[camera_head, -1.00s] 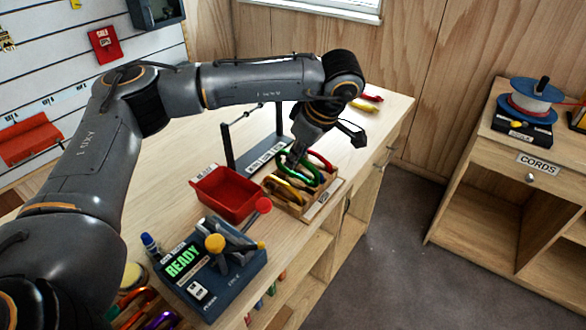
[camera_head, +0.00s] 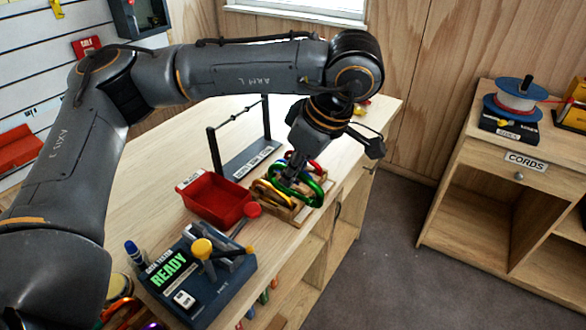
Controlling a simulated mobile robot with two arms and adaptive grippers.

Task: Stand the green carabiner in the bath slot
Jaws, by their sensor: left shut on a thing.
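The green carabiner (camera_head: 318,193) is at the wooden rack on the workbench. My left gripper (camera_head: 292,178) is shut on it from above and hides part of it. The slotted wooden rack (camera_head: 302,217) also holds yellow carabiners (camera_head: 268,192) on its left side and a red one (camera_head: 313,167) behind the green. The green carabiner hangs over the right part of the rack; I cannot tell whether it touches a slot. No slot label is readable. My right gripper is not in view.
A red tray (camera_head: 216,199) stands left of the rack. A gate tester (camera_head: 196,273) reading READY stands in front, with a yellow knob and a red-tipped lever. A dark bar stand (camera_head: 250,160) is behind.

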